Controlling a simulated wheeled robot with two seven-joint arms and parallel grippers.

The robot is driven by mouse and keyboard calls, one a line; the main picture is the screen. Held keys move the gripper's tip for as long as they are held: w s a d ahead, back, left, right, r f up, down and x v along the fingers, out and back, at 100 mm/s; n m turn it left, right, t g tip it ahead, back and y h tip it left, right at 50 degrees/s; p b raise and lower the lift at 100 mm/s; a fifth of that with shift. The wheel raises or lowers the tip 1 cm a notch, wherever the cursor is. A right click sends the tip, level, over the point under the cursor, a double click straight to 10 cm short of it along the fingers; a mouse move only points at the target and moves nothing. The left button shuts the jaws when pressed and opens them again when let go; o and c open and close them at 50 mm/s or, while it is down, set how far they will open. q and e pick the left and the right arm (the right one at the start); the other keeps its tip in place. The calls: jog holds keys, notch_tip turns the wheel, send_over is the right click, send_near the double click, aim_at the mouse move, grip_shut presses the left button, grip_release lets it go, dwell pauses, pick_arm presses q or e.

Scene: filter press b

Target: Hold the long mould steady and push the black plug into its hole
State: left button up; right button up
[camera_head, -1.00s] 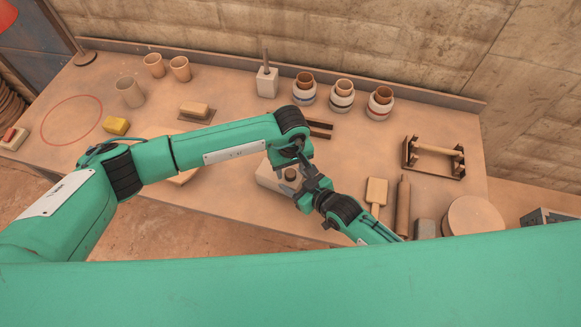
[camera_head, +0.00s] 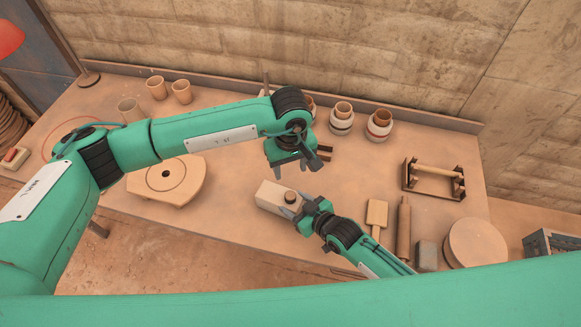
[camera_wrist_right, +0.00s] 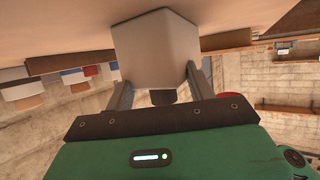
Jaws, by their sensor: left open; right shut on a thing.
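The long mould (camera_head: 268,193) is a pale block lying near the table's front middle. It fills the middle of the right wrist view (camera_wrist_right: 155,45). The black plug (camera_head: 291,197) stands up from the mould's top, close to my right gripper; how deep it sits I cannot tell. Its dark end shows below the block in the wrist view (camera_wrist_right: 162,96). My right gripper (camera_head: 303,212) is shut on the mould's right end, with a finger on each side. My left gripper (camera_head: 292,163) is open and empty, above and behind the mould, apart from the plug.
A wooden paddle (camera_head: 376,214), a rolling pin (camera_head: 403,230) and a round disc (camera_head: 475,243) lie to the right. A wooden frame (camera_head: 434,180) stands behind them. Banded pots (camera_head: 379,125) line the back.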

jog(key=o, duration=1.5)
jog(key=shift+c, duration=0.2)
jog(key=shift+s+d, duration=0.1)
